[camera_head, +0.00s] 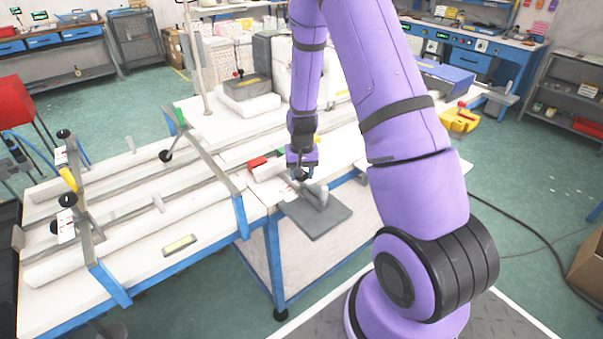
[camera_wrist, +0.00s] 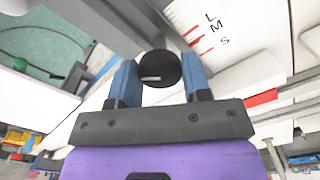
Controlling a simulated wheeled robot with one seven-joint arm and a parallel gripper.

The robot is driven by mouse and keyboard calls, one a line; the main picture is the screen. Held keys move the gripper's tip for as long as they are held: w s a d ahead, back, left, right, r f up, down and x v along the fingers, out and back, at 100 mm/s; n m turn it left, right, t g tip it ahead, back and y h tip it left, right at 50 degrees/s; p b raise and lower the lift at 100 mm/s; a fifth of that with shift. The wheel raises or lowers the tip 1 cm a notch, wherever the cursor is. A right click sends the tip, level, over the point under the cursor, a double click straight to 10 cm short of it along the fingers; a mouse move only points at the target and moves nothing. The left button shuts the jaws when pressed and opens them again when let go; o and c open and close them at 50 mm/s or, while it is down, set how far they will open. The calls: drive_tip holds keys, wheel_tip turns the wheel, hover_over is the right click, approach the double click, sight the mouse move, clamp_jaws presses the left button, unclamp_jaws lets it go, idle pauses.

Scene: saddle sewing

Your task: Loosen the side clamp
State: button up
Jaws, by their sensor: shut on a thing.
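My gripper (camera_wrist: 159,82) has its two blue fingers closed on either side of a round black knob (camera_wrist: 160,66), which I take to be the side clamp's knob. A grey bar of the clamp (camera_wrist: 130,22) runs behind the knob in the wrist view. A white plate with red marks and the letters L, M and S (camera_wrist: 208,35) lies just beside it. In the head view my gripper (camera_head: 300,173) is low at the sewing table's right part, above the inner edge of a grey plate (camera_head: 322,216). The knob is hidden there by my gripper.
The white table (camera_head: 140,212) with blue legs carries long rails and upright clamp bars (camera_head: 212,152) with black knobs at left. A white sewing machine (camera_head: 284,68) stands behind my arm. A yellow object (camera_head: 459,120) sits at the right. Green floor is open around.

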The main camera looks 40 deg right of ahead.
drive_tip(key=n, duration=0.5)
drive_tip(key=shift+n, duration=0.3)
drive_tip(key=n, duration=0.5)
drive_tip(key=shift+n, duration=0.3)
drive_tip(key=o, duration=0.9)
drive_tip(key=shift+o, duration=0.2)
drive_tip(key=shift+r, duration=0.1)
wheel_tip(320, 180, up, 11)
drive_tip(key=shift+f, duration=0.2)
